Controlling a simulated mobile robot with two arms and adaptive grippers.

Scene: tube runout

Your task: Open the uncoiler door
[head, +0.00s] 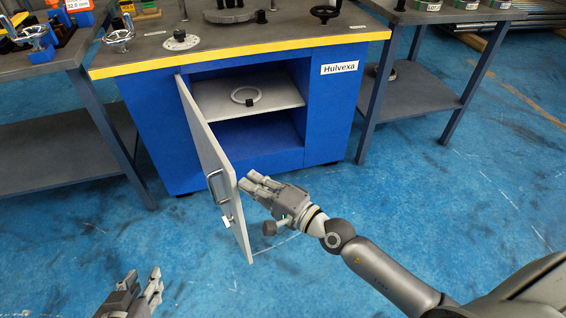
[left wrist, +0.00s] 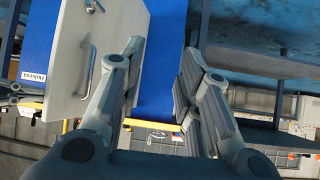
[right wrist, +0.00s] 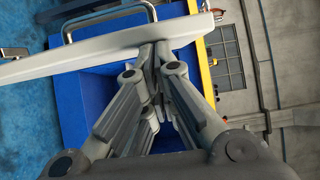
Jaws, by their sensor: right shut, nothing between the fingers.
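The uncoiler is a blue cabinet (head: 340,100) labelled Hulvexa with a yellow-edged top. Its pale grey door (head: 208,150) stands swung well outward from the left side of the opening. The door's bar handle (head: 217,186) is on the outer face; it also shows in the left wrist view (left wrist: 90,72). My right gripper (head: 254,181) is shut and empty at the door's inner side near the free edge. In the right wrist view its fingertips (right wrist: 154,46) meet or nearly meet the door panel. My left gripper (head: 143,280) is open and empty, low and apart from the door.
Inside the cabinet, a grey shelf (head: 272,98) carries a pale ring (head: 246,95). A table (head: 425,90) stands to the right and another (head: 50,130) to the left. The blue floor (head: 470,200) in front is mostly clear.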

